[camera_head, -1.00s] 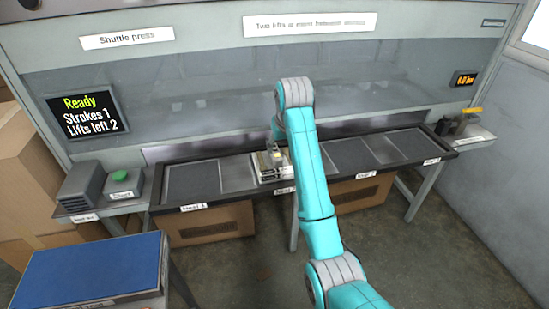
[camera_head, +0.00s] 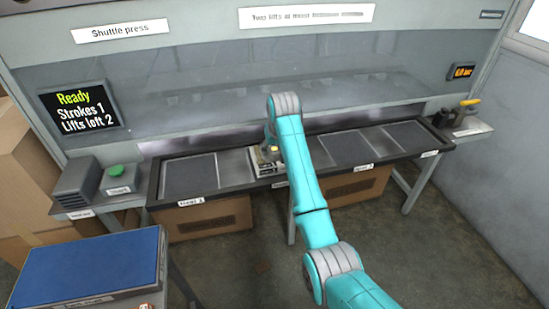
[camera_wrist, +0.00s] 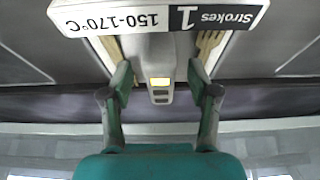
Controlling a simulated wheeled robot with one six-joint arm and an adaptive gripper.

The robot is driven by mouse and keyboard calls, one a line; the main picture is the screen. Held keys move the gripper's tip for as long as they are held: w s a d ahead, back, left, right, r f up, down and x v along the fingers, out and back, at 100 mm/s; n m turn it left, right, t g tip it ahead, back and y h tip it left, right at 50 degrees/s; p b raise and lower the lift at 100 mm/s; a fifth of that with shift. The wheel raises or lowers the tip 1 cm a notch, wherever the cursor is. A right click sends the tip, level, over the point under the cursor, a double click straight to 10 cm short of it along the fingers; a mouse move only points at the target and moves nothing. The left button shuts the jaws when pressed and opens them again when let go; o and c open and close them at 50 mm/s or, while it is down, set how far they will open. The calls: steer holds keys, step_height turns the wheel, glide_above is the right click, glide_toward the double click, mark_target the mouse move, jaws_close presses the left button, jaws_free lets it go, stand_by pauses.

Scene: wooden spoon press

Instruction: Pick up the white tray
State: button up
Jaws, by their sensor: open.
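The white tray (camera_head: 268,171) sits on the press's dark bench, in the slot left of my forearm in the head view. In the wrist view the tray (camera_wrist: 75,16) shows its white label edge, upside down, reading "Strokes 1" and "150-170°C". Wooden utensil ends lie in it on both sides. My gripper (camera_wrist: 160,76) is open, with one finger on each side of the handle and a visible gap on both sides. In the head view my arm partly hides the tray.
The bench (camera_head: 219,188) has several flat grey plates beside the tray. The press's grey glass front (camera_head: 230,85) rises behind. A screen (camera_head: 79,107) reads "Ready, Strokes 1, Lifts left 2". A green button (camera_head: 115,171) is at left, a blue-topped table (camera_head: 88,268) at front left.

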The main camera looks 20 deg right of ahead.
steer(key=shift+w+f, duration=0.15)
steer(key=shift+f, duration=0.1)
jaws_close()
